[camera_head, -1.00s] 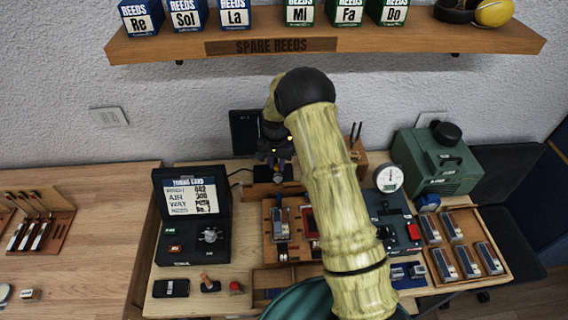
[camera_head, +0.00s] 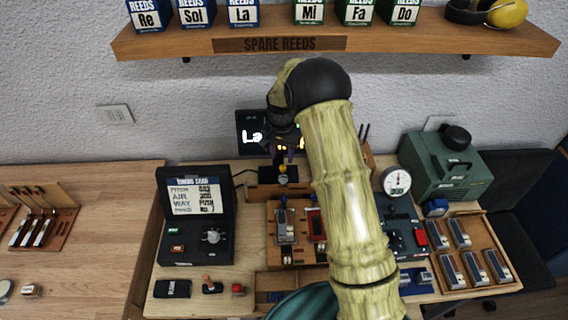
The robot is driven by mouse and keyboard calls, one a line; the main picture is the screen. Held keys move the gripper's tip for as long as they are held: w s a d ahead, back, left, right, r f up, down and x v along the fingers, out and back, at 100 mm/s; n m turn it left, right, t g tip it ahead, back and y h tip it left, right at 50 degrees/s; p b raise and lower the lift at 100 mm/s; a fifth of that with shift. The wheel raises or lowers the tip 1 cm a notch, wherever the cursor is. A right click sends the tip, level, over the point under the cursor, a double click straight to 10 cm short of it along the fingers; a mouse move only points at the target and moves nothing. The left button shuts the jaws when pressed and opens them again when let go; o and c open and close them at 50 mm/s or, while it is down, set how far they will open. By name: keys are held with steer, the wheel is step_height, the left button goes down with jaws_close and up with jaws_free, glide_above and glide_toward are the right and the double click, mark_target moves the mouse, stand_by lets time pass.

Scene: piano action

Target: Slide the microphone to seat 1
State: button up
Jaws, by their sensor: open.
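A small dark piece with a yellowish top, which looks like the microphone (camera_head: 287,176), stands at the wooden rail (camera_head: 262,190) at the back of the bench. My gripper (camera_head: 285,158) is just above it, fingers pointing down and apart, with a small gap visible. Whether the fingers touch it I cannot tell. In front of the rail is a wooden block (camera_head: 274,240) with a grey reed piece (camera_head: 286,227) and a red one (camera_head: 316,226) in its slots. My arm hides the right part of the rail and block, and no seat numbers are legible.
A dark screen (camera_head: 250,134) behind the gripper reads "La". A black tester case (camera_head: 196,215) stands left, a green machine (camera_head: 447,165) and a tray of reed pieces (camera_head: 507,284) right. A shelf (camera_head: 400,43) with reed boxes hangs above.

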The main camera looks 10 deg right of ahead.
step_height(320, 180, up, 7)
steer(key=b, duration=0.1)
steer(key=shift+d, duration=0.35)
steer(key=shift+w, duration=0.15)
steer(key=s+d+r+n+t, duration=0.1)
steer(key=s+d+n, duration=0.1)
steer(key=s, duration=1.2)
steer(key=s+d+r+n+t, duration=0.1)
steer(key=s+d+r+n, duration=0.1)
steer(key=s, duration=1.1)
steer(key=d+n, duration=0.1)
steer(key=d, duration=0.1)
steer(key=shift+s+d+t, duration=0.3)
steer(key=shift+s+d, duration=0.05)
steer(key=shift+s, duration=0.05)
